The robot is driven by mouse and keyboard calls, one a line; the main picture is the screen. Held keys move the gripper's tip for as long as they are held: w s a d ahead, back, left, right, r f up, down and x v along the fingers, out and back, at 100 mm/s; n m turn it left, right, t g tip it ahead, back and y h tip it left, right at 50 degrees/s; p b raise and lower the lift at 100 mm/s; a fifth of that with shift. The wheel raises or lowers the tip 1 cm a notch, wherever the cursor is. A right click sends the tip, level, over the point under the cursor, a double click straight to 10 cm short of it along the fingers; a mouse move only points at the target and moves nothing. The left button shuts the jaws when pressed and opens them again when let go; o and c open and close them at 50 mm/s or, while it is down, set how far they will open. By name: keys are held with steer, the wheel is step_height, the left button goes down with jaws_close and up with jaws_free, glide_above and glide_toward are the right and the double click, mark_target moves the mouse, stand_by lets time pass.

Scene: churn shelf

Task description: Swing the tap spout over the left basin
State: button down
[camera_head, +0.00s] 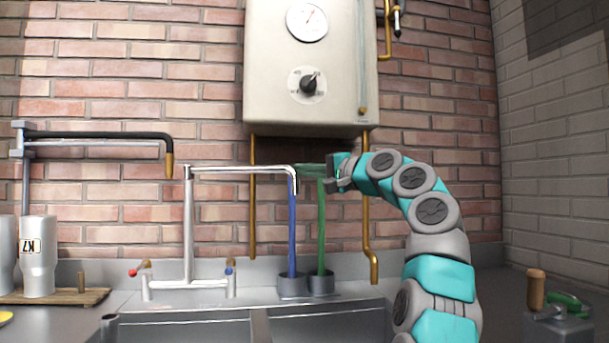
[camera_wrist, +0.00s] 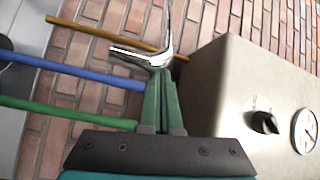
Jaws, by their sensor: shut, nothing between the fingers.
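The chrome tap has a tall post (camera_head: 188,225) behind the sink and a long level spout (camera_head: 240,169). The spout points right, and its bent-down end is to the right of the divider, on the right basin's side. The left basin (camera_head: 185,329) and the right basin (camera_head: 330,322) show only in part at the bottom. My gripper (camera_head: 303,167) has its green fingers together, just right of the spout's end. In the wrist view, the fingertips (camera_wrist: 161,73) reach the curved spout end (camera_wrist: 150,56); I cannot tell whether they touch. The fingers hold nothing.
A blue rod (camera_head: 292,225) and a green rod (camera_head: 321,230) stand in grey cups below my gripper. A boiler (camera_head: 300,75) hangs just above, with copper pipes (camera_head: 367,200) below it. A black-and-copper spout (camera_head: 100,135) is at left. Space left of the chrome spout looks clear.

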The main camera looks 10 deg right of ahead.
steer(key=shift+s+a+b, duration=0.15)
steer(key=shift+s+b, duration=0.1)
steer(key=shift+b, duration=0.15)
